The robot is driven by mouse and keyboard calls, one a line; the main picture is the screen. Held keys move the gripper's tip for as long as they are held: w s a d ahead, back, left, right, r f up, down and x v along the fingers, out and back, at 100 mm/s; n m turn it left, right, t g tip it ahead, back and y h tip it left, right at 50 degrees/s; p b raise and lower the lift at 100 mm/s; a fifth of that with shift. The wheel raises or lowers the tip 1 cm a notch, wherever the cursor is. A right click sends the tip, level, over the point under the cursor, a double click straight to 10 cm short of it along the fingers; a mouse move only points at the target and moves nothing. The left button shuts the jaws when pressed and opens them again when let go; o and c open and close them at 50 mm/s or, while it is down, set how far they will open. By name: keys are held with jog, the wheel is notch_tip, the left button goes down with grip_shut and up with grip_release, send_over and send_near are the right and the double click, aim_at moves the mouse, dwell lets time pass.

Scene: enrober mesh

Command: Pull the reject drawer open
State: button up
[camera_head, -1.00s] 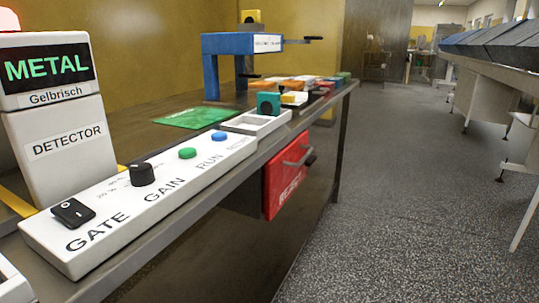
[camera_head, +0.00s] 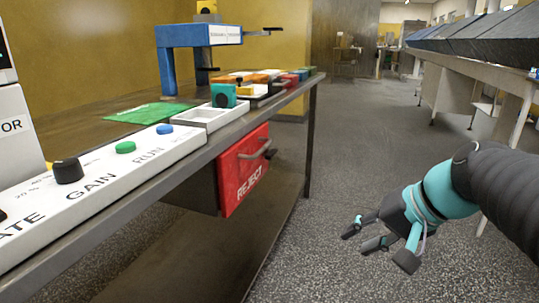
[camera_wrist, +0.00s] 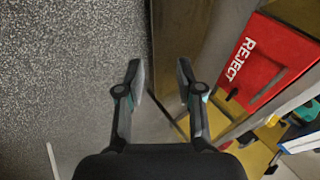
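The reject drawer has a red front (camera_head: 240,168) marked REJECT with a grey bar handle (camera_head: 256,150). It sits under the edge of the bench, and its dark side panel shows to the left of the front. My gripper (camera_head: 376,238) is in front of the drawer, to its right and lower, over the grey floor and apart from it. In the wrist view my gripper (camera_wrist: 160,80) has its two fingers spread with nothing between them. The red drawer front (camera_wrist: 268,62) is beside the right finger there.
The bench (camera_head: 190,165) carries a white control panel (camera_head: 95,180), a white tray (camera_head: 209,116), a green mat (camera_head: 148,113) and a blue stand (camera_head: 170,70). A bench leg (camera_head: 310,140) stands right of the drawer. The aisle floor (camera_head: 375,150) is clear.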

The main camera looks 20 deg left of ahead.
aim_at(262, 149)
jog(key=w+a+r+g+y+b, duration=0.1)
jog(key=w+a+r+y, duration=0.35)
jog(key=w, duration=0.35)
jog(key=w+a+r+g+y+b, duration=0.1)
jog(key=w+a+r+y, duration=0.4)
jog(key=w, duration=0.4)
jog(key=shift+h, duration=0.35)
jog(key=x, duration=1.5)
jog(key=shift+s+a+r+b, duration=0.1)
jog(key=shift+s+b, duration=0.15)
jog(key=shift+b, duration=0.05)
grip_shut()
